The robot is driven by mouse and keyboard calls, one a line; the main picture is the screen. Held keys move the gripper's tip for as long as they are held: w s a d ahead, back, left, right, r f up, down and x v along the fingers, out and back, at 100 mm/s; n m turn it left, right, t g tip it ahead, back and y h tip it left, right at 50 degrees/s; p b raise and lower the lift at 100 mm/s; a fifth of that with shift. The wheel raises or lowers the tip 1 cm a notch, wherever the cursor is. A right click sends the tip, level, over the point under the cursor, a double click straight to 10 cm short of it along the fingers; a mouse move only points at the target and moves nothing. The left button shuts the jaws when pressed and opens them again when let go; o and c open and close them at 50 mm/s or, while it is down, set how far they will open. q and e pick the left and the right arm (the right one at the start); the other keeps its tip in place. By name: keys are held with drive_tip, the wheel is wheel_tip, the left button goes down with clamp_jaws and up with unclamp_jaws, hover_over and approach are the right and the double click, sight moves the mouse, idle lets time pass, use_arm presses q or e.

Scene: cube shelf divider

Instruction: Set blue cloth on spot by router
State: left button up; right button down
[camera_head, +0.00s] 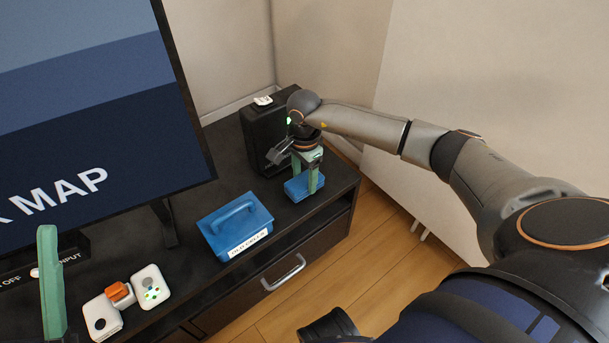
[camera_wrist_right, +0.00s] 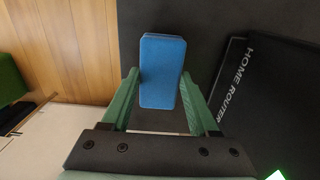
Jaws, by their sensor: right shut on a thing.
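The blue cloth (camera_head: 297,190) is a small folded block between the green fingers of my right gripper (camera_head: 304,182), at the right end of the dark cabinet top. My right gripper is shut on it. In the right wrist view the cloth (camera_wrist_right: 162,72) sits between the fingertips over the dark surface. The black router (camera_head: 258,132) stands just left of and behind the gripper; its "HOME ROUTER" label (camera_wrist_right: 272,68) shows in the wrist view. I cannot tell whether the cloth touches the cabinet top. One green finger of my left gripper (camera_head: 50,280) shows at lower left; its opening is unclear.
A blue "OLD CELLS" box (camera_head: 236,222) with a handle stands left of the cloth. A large screen (camera_head: 90,110) fills the left. White devices (camera_head: 148,287) and an orange piece (camera_head: 120,292) lie at the front left. The cabinet's right edge is close to the cloth.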

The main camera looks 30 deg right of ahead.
sight(305, 180)
drive_tip(key=shift+f+b, duration=0.3)
drive_tip(key=shift+f, duration=0.1)
drive_tip(key=shift+c, duration=2.3)
unclamp_jaws()
drive_tip(key=o, duration=0.5)
drive_tip(key=shift+c, duration=0.2)
wheel_tip(305, 180, up, 6)
drive_tip(key=p, duration=0.4)
drive_tip(key=shift+p, duration=0.4)
drive_tip(key=shift+r+p, duration=0.8)
drive_tip(key=shift+r, duration=0.3)
drive_tip(key=shift+f, duration=0.1)
